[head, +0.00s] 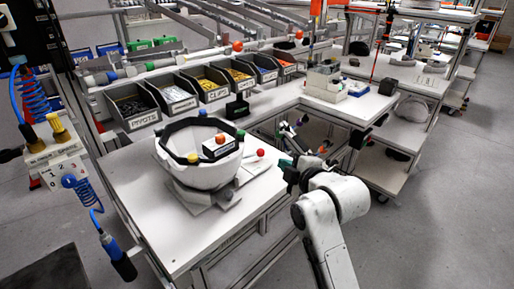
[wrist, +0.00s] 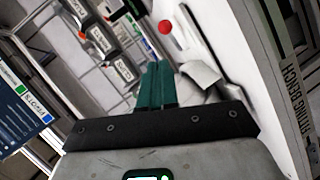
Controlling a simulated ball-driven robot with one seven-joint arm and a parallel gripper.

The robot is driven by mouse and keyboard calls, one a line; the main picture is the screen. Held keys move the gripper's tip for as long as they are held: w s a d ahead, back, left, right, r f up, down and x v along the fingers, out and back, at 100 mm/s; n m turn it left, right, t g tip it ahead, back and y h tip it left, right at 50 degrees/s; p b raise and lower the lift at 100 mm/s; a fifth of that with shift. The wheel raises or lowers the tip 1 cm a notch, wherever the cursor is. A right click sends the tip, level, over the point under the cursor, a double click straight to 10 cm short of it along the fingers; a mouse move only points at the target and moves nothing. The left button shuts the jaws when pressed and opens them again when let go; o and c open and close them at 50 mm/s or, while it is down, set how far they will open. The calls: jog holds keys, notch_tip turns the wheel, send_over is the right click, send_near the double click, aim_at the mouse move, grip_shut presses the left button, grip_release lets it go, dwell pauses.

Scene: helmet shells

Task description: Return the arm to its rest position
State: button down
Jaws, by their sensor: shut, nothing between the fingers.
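My arm (head: 322,215) reaches up from the lower right of the head view, beside the right edge of the white worktable (head: 165,238). My gripper (wrist: 156,85) shows best in the wrist view: its two green fingers lie together with nothing between them. In the head view its fingers are hard to make out. A white helmet shell (head: 200,176) sits open side up on a grey stand on the table, left of my gripper and apart from it.
A row of labelled parts bins (head: 172,93) lines the back of the table. A red ball (head: 260,152) is at the shell's right; a red ball also shows in the wrist view (wrist: 165,27). Shelving carts (head: 405,115) stand at the right. Grey floor (head: 430,225) is open at lower right.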

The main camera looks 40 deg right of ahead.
jog(key=s+a+f+m+g+y, duration=0.25)
jog(key=s+a+f, duration=0.25)
jog(key=f, duration=0.3)
jog(key=s+a+f+m+g+y, duration=0.1)
jog(key=s+a+f+m+g, duration=0.2)
jog(key=s+a+f, duration=0.4)
jog(key=s+a+f+m+g, duration=0.2)
jog(key=s+f+g, duration=0.1)
jog(key=s, duration=0.4)
jog(key=s+a+f+m+g, duration=0.2)
jog(key=s+f+m+g, duration=0.1)
jog(key=s+f, duration=0.3)
jog(key=shift+s+f+m+g+y, duration=0.15)
jog(key=shift+s+m+g+y, duration=0.3)
jog(key=shift+s, duration=0.45)
